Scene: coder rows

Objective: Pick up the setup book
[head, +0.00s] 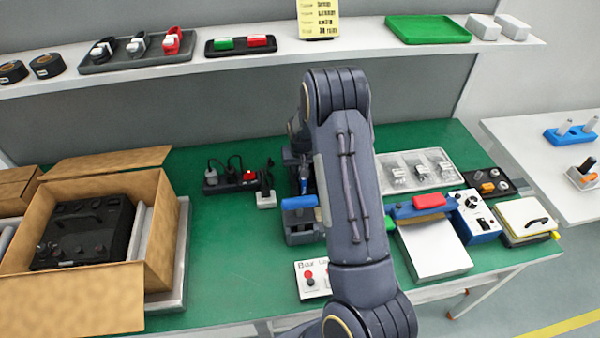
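No item is clearly labelled as the setup book. A white flat book-like block (434,249) lies on the green bench top, right of my arm. A white-covered stack with yellow edges and a black curved piece on top (524,217) lies at the bench's right end; I cannot tell which of these is the book. One arm of mine, seemingly the right, rises through the middle and bends down at the top. My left gripper is not in view.
An open cardboard box (150,235) with a black case (84,232) stands at left. A power strip (232,180), a blue-handled fixture (300,203), a clear parts tray (418,172) and a blue-white control box (473,216) occupy the bench. A shelf (270,62) spans the back. Green surface is bare left of centre.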

